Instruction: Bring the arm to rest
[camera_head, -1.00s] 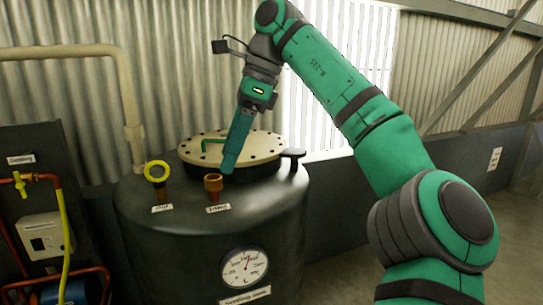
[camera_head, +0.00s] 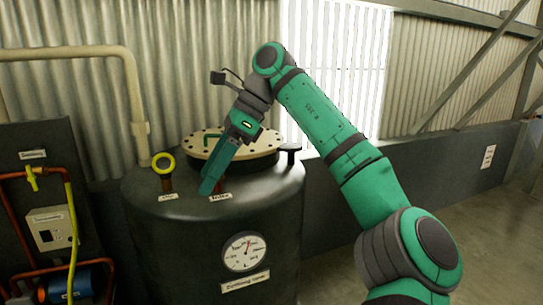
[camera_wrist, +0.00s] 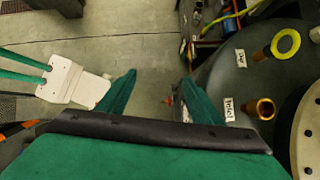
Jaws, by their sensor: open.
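My gripper (camera_head: 209,188) hangs from my green arm, pointing down and tilted, in front of the top of the dark settling tank (camera_head: 160,225) in the head view. In the wrist view my gripper (camera_wrist: 160,92) has its two green fingers spread wide, with only floor between them. The fingers hold nothing. A brass inlet fitting (camera_wrist: 265,108) on the tank stands to the right of the fingers, apart from them. In the head view my gripper hides that fitting.
The tank carries a yellow ring (camera_head: 163,162), a pale bolted lid (camera_head: 262,143) and a round gauge (camera_head: 244,251). A pipe panel with a yellow hose (camera_head: 72,225) stands at left. A corrugated wall is behind. Floor (camera_head: 485,215) at right is clear.

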